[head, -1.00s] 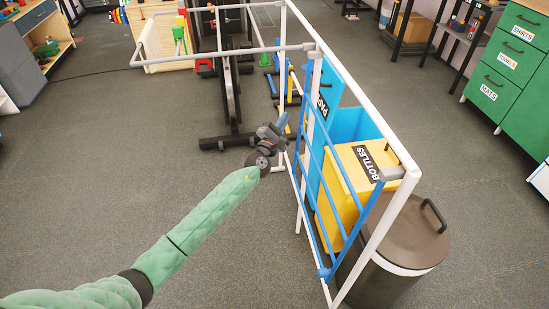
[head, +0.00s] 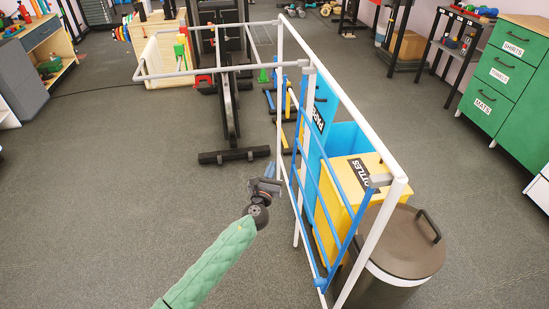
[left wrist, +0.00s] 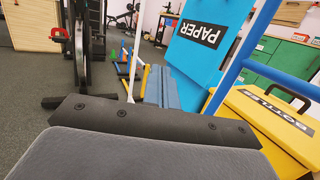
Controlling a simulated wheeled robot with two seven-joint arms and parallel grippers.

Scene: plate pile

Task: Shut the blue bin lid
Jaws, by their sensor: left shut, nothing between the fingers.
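The blue bin lid, labelled PAPER (head: 323,97), stands raised and open above the blue bin (head: 350,142), behind a white frame with blue bars. In the left wrist view the lid (left wrist: 205,40) fills the upper right, its label facing the camera. My left gripper (head: 269,170) is shut and empty, low on the left side of the frame, apart from the lid. Its blue-grey fingers (left wrist: 163,80) lie together in the left wrist view, pointing away towards the area left of and below the lid. My right gripper is not in view.
The white frame (head: 350,108) and blue bars (head: 337,205) stand between my left arm and the bins. A closed yellow BOTTLES bin (head: 343,190) and a round dark-lidded bin (head: 405,245) stand nearer. Open floor lies left of the frame.

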